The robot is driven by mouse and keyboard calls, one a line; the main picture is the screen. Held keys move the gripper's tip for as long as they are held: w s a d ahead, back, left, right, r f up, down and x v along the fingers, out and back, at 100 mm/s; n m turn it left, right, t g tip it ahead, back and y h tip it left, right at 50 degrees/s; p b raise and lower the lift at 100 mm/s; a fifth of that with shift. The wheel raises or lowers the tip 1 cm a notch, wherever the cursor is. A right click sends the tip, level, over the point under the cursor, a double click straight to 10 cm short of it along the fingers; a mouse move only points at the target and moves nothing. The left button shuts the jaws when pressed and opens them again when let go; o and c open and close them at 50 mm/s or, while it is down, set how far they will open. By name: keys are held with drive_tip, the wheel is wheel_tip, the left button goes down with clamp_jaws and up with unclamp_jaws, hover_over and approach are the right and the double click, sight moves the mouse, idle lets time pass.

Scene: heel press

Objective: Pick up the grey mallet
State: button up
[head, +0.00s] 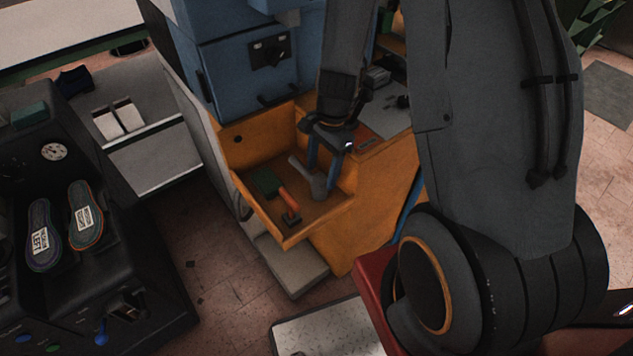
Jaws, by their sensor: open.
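The grey mallet (318,187) lies in the open orange drawer (323,214), near its right side. Its handle points up and left in the head view, and its head is the lower right end. My gripper (322,178) is over the mallet with its two blue fingers pointing down. The fingers are apart, one on either side of the mallet in the picture. I cannot tell whether they touch it or how far above the drawer floor they are. Part of the mallet is hidden by the fingers.
A red-handled tool (288,202) and a green item (267,182) lie left of the mallet in the drawer. The drawer walls enclose them. A blue machine (240,75) rises behind. A black press (90,270) with two insoles stands at left.

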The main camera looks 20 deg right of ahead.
drive_tip(key=shift+a+f, duration=0.15)
drive_tip(key=shift+f, duration=0.85)
clamp_jaws()
